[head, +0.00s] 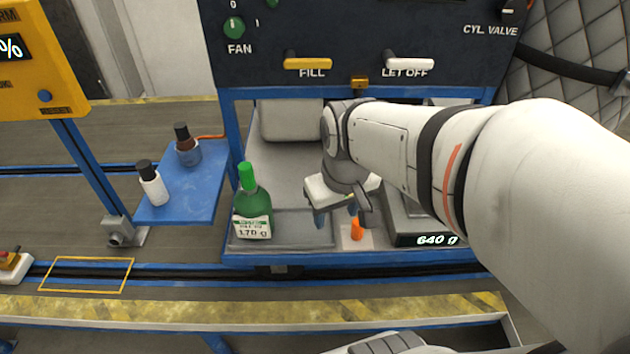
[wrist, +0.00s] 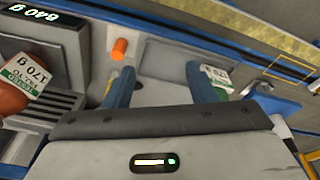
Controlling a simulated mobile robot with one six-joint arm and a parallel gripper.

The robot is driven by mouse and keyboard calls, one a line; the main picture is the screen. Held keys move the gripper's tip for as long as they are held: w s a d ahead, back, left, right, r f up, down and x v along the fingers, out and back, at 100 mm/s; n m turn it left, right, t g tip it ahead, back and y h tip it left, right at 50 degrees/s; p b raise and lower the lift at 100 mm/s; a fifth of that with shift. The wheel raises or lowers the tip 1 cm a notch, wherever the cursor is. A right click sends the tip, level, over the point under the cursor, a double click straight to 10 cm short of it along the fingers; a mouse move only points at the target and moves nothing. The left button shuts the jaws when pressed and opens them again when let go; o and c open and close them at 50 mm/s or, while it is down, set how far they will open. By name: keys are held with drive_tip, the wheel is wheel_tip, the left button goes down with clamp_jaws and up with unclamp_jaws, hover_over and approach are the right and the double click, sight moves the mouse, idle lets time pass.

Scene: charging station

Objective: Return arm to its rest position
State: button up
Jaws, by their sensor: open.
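My gripper (head: 343,220) hangs from my arm over the front of the station's bench, between a green bottle and a scale. In the wrist view its two blue fingers (wrist: 160,82) are spread apart with nothing held between them. A small orange piece (head: 356,229) stands on a pale plate just beyond the fingers; it also shows in the wrist view (wrist: 119,49), apart from them. My arm reaches in from the right and hides part of the bench.
The green bottle (head: 252,208) stands left of my gripper. A control panel (head: 360,40) overhangs behind. A blue side shelf (head: 187,205) holds two small bottles.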

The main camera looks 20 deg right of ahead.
drive_tip(key=shift+s+a+r+m, duration=0.1)
drive_tip(key=shift+s+a+m, duration=0.3)
drive_tip(key=shift+s, duration=0.3)
drive_tip(key=shift+s+a+r+m, duration=0.1)
drive_tip(key=shift+s+a+m, duration=0.1)
drive_tip(key=shift+s+a, duration=0.35)
drive_tip(key=shift+s+d, duration=0.1)
